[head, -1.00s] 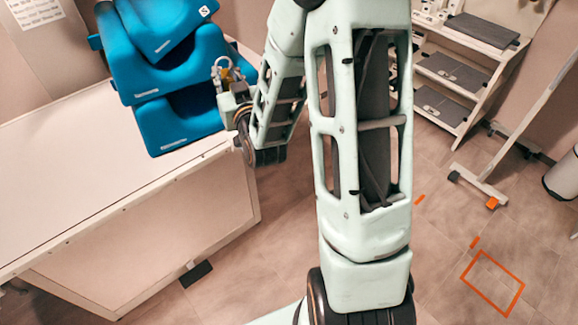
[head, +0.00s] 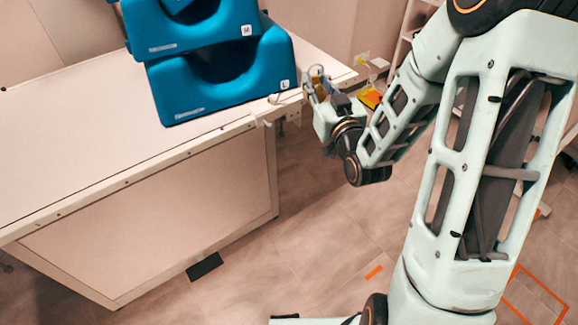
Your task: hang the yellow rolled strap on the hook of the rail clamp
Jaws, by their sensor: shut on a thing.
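My gripper (head: 316,78) is at the right corner of the white table, right of the blue cushions. It is shut on a small yellow-brown thing (head: 321,88), which looks like the yellow rolled strap. The fingers hide most of it, so its shape and loop cannot be made out. A small pale fitting (head: 268,122) sticks out below the table's edge, left of my gripper and apart from it. It looks like the rail clamp with its hook, but is too small to tell clearly.
Stacked blue foam cushions (head: 225,75) stand on the white table (head: 60,150), close to my gripper on the left. A yellow-orange object (head: 370,98) shows behind my arm, near a thin cord. The floor (head: 310,210) in front of the table's right end is clear.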

